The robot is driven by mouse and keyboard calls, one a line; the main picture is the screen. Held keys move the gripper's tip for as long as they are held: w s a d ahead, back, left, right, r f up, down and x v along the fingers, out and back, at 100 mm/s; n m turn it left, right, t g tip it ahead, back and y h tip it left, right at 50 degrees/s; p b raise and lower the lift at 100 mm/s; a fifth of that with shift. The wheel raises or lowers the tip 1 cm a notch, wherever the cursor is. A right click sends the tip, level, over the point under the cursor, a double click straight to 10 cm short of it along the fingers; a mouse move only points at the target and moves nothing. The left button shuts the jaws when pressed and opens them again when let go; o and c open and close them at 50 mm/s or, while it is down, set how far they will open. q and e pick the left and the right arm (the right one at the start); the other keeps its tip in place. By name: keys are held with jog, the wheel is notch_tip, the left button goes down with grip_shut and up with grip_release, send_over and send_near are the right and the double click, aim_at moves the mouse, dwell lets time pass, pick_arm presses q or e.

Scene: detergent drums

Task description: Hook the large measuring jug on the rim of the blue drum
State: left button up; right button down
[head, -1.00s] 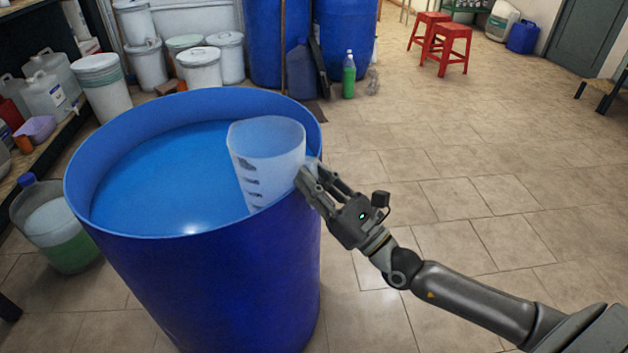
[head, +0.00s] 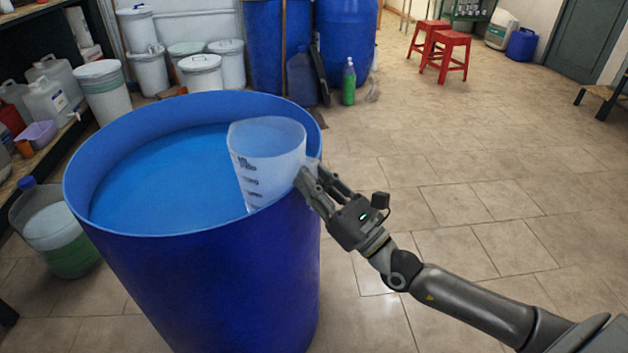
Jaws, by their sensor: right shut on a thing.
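The large blue drum (head: 205,290) stands upright on the floor, open at the top, with bright blue liquid (head: 165,185) inside. The large measuring jug (head: 268,150) is translucent white with dark graduation marks. It is upright inside the drum's right side, against the inner wall, its top above the rim there. My right gripper (head: 312,186) is at the right rim, shut on the jug's handle side; the fingers cover most of the handle. I cannot tell whether the handle rests on the rim. My left gripper is not in view.
A clear jug of green liquid (head: 60,235) stands left of the drum. White tubs (head: 200,75), more blue drums (head: 345,35) and a green bottle (head: 349,82) stand behind. Red stools (head: 447,52) are at the back. The floor on the right is clear.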

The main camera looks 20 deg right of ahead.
jog(key=shift+a+f+g, duration=0.2)
jog(key=shift+f+g, duration=0.2)
jog(key=shift+f, duration=1)
jog(key=c, duration=1.3)
grip_release()
jog(key=shift+d, duration=0.1)
jog(key=shift+c, duration=0.2)
jog(key=shift+o, duration=0.4)
jog(key=shift+f, duration=0.1)
jog(key=s+d+f+t, duration=0.1)
jog(key=s+d+f, duration=0.1)
jog(key=s+d, duration=0.3)
jog(key=s, duration=0.4)
jog(key=shift+s+f, duration=0.15)
jog(key=shift+s, duration=0.25)
jog(key=shift+d+m+h, duration=0.1)
jog(key=shift+m+h, duration=0.2)
jog(key=shift+h, duration=0.1)
